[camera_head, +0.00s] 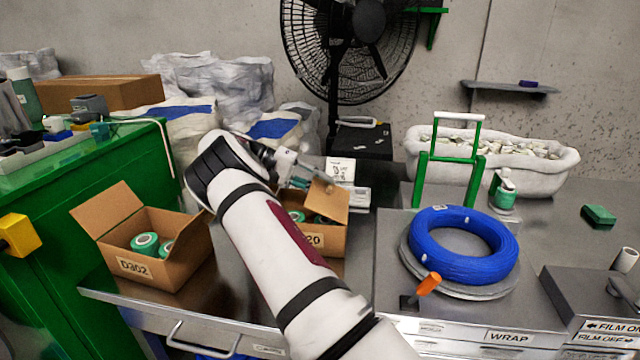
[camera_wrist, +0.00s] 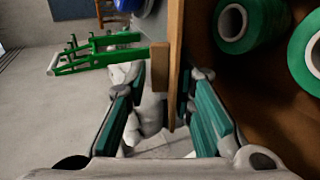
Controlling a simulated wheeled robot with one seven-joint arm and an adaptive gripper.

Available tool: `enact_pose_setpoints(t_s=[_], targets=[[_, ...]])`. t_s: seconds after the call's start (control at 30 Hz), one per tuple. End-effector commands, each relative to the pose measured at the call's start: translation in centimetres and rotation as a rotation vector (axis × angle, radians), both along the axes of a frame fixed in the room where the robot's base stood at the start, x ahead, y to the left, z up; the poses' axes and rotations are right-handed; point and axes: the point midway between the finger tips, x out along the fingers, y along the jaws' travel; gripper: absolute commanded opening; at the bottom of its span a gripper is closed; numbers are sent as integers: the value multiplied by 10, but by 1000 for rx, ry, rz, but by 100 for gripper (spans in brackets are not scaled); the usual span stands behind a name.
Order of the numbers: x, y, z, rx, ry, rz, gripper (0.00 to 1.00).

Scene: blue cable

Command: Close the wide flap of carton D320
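Carton D320 (camera_head: 327,240) is a brown box on the metal bench, partly hidden behind my arm; only "20" of its label shows. Green rolls lie inside it, and they also show in the wrist view (camera_wrist: 237,24). A raised flap (camera_head: 329,201) stands at its right side. My gripper (camera_head: 308,183) is over the carton's back edge, close to this flap. In the wrist view my gripper (camera_wrist: 163,108) is open, with a cardboard panel (camera_wrist: 175,60) seen edge-on between its teal-padded fingers. The panel is nearer the right finger; contact is unclear.
Open carton D302 (camera_head: 165,272) stands to the left with its flaps up. A blue cable coil (camera_head: 462,243), a green stand (camera_head: 447,160) and an orange-handled tool (camera_head: 428,284) are to the right. A fan (camera_head: 350,45) stands behind.

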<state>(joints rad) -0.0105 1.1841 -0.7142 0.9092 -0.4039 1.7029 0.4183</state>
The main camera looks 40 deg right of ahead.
Motion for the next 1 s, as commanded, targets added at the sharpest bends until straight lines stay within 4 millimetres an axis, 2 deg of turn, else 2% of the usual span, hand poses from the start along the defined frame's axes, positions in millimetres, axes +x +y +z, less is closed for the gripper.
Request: enact_pose_setpoints(t_s=[0.3,0.43,0.57,0.8,1.0], targets=[[0,0,0,1,-2,0,35],[0,0,6,1,-3,0,35],[1,0,24,1,-4,0,35],[0,0,70,1,-4,0,35],[0,0,93,0,-3,0,35]])
